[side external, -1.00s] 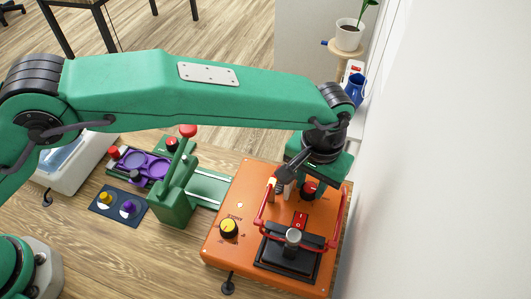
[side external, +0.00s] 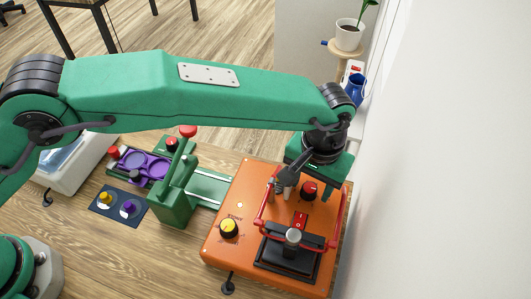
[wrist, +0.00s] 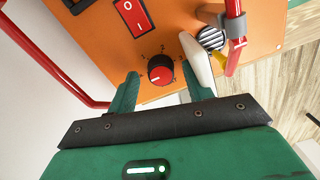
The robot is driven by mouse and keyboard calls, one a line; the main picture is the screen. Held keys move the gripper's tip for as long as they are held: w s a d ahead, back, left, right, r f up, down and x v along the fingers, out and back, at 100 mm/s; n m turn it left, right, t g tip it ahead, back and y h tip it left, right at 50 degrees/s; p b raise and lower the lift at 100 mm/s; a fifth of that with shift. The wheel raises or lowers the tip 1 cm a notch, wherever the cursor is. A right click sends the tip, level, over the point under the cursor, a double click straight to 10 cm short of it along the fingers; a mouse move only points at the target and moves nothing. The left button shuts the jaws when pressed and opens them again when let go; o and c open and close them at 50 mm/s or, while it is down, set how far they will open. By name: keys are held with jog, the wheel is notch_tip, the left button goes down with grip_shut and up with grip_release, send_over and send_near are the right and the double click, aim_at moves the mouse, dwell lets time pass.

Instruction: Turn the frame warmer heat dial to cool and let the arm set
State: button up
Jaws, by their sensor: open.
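The frame warmer (side external: 215,250) is an orange box at lower right. Its red dial (side external: 309,188) sits towards the back, beneath my gripper. In the wrist view the red dial (wrist: 160,69) shows between the fingertips of my gripper (wrist: 160,78), with scale numbers around it and a white pointer mark towards lower left. My gripper is open, one finger on each side of the dial, and appears clear of it. A yellow dial (side external: 229,229) with a printed label sits at the box's front left. I cannot read either dial's label.
A red bar handle (side external: 262,208) and red rocker switch (side external: 300,220) are close to the red dial. A pale object (wrist: 197,62) stands beside one finger. A green press (side external: 175,195) stands left of the box. The white wall is close on the right.

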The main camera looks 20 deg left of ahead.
aim_at(311, 187)
jog(key=shift+r, duration=0.15)
jog(key=shift+d+r, duration=0.1)
jog(key=shift+r, duration=3.65)
jog(key=shift+w, duration=0.1)
